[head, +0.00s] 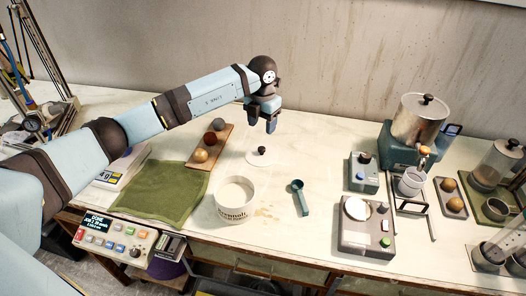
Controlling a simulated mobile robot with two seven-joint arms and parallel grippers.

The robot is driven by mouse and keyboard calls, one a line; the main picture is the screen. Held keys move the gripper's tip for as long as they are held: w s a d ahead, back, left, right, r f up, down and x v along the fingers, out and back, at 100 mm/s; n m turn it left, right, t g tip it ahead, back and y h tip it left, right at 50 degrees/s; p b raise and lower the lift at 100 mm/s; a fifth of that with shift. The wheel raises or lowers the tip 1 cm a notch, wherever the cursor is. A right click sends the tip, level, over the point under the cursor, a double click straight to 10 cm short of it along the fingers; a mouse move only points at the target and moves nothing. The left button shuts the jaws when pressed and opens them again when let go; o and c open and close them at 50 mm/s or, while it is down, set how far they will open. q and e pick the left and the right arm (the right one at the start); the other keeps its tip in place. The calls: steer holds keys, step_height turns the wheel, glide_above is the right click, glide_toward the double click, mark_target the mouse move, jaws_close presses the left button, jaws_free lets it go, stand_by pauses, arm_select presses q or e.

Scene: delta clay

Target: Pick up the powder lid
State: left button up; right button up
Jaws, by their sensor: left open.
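The powder lid (257,158) is a flat white disc with a dark round knob. It lies on the table behind the white powder tub. The powder tub (236,200) is open at the top, with pale powder inside and dark lettering on its front. My left gripper (262,122) is open and empty, pointing down above the lid. A clear gap shows between its fingertips and the knob in the head view. My right gripper is not in view.
A teal scoop (299,198) lies right of the tub. A wooden board (222,133) with several balls and a green cloth (157,190) are on the left. A scale (367,240) and a metal pot (420,118) stand right. Bare table surrounds the lid.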

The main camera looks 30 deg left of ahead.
arm_select(q)
glide_above(262, 148)
steer(key=f, duration=0.4)
steer(key=shift+w+f, duration=0.1)
steer(key=shift+w, duration=0.25)
steer(key=shift+s+f+p, duration=0.2)
steer(key=shift+f+p, duration=0.1)
steer(key=shift+f, duration=1.1)
steer(key=shift+s+f+p, duration=0.15)
steer(key=shift+f+p, duration=0.1)
steer(key=shift+f, duration=1.1)
steer(key=c, duration=1)
